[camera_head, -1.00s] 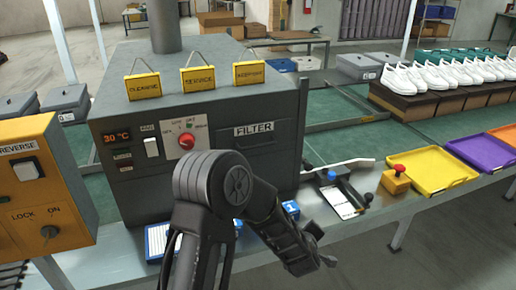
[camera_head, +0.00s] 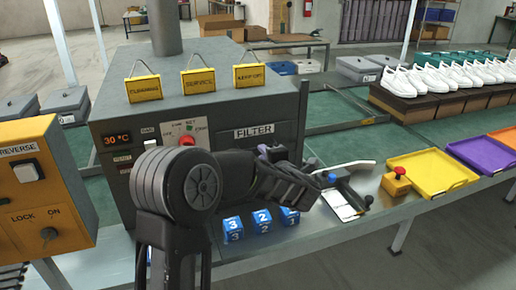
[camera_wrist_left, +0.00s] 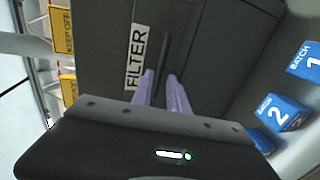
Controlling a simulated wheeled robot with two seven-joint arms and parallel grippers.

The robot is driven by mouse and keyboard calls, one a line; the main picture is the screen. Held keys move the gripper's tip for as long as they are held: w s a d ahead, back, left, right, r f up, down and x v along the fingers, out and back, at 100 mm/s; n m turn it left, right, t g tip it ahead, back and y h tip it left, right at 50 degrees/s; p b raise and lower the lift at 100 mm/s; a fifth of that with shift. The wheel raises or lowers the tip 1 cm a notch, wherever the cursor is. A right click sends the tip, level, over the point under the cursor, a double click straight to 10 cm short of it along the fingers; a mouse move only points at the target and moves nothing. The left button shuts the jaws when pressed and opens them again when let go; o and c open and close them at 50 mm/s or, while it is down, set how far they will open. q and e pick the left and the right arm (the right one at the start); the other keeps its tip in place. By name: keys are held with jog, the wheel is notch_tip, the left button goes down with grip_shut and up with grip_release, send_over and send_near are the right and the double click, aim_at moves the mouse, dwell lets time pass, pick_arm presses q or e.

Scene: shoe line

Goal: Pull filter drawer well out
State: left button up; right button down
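The filter drawer's front is on the grey machine, with its FILTER label (camera_head: 254,131) showing above my left gripper in the head view. It looks closed, flush with the machine's face. In the left wrist view the FILTER label (camera_wrist_left: 137,57) and a dark handle bar (camera_wrist_left: 180,35) show ahead of the fingers. My left gripper (camera_wrist_left: 161,78) has two pale purple fingers apart, pointing at the near end of the handle. I cannot tell whether they touch it. In the head view my left arm hides the handle. My right gripper is not in view.
Blue numbered batch blocks (camera_head: 262,221) stand on the bench below the drawer. A red knob (camera_head: 187,140) is left of the label. Yellow tags (camera_head: 198,79) stand on top of the machine.

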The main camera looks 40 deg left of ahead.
pick_arm(q)
jog(key=p+x, duration=0.1)
jog(key=x, duration=0.4)
jog(key=shift+w+a+f, duration=0.1)
jog(key=shift+w+a, duration=0.1)
jog(key=shift+a, duration=0.15)
jog(key=shift+c, duration=0.4)
grip_shut()
dwell(0.7)
